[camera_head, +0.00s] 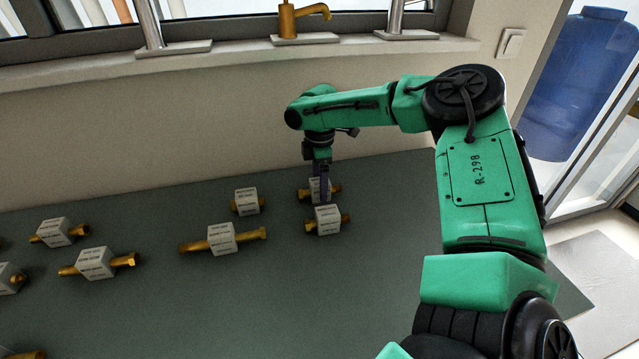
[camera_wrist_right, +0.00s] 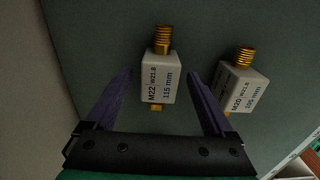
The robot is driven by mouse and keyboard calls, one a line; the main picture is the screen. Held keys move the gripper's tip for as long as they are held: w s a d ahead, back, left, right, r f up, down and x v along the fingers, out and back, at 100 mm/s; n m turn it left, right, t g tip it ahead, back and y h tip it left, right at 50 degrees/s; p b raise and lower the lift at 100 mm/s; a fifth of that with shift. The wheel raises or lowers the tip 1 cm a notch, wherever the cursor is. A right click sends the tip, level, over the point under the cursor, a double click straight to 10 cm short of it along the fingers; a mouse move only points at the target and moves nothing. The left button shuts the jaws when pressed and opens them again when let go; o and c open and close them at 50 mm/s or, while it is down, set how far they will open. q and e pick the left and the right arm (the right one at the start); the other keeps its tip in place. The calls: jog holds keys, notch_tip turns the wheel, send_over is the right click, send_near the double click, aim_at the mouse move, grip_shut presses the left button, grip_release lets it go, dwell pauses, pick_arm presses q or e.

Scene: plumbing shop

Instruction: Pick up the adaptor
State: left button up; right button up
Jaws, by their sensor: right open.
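Several brass threaded adaptors, each through a white labelled block, lie on the dark green tabletop. My right gripper (camera_head: 320,190) is down at the back one (camera_head: 334,189) of the right-hand pair, partly hiding it. In the wrist view my open right gripper (camera_wrist_right: 160,72) has its two dark fingers on either side of this adaptor's block (camera_wrist_right: 158,82), marked M22 and 115 mm. There is a visible gap on each side. A second adaptor (camera_wrist_right: 241,88), its block marked M20, lies outside the right finger. My left gripper is not in view.
The front adaptor (camera_head: 327,220) of the pair lies close to my gripper. Another small one (camera_head: 247,202) and a long one (camera_head: 222,239) lie to the left. The wall and sill (camera_head: 240,55) with a brass tap (camera_head: 300,18) stand behind. The front tabletop (camera_head: 300,310) is clear.

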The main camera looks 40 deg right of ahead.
jog(key=shift+f, duration=0.35)
jog(key=shift+c, duration=0.3)
grip_shut()
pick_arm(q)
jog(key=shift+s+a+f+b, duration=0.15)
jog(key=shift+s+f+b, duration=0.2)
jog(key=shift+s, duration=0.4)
pick_arm(e)
notch_tip(320, 180, up, 10)
jog(key=shift+w+r, duration=0.1)
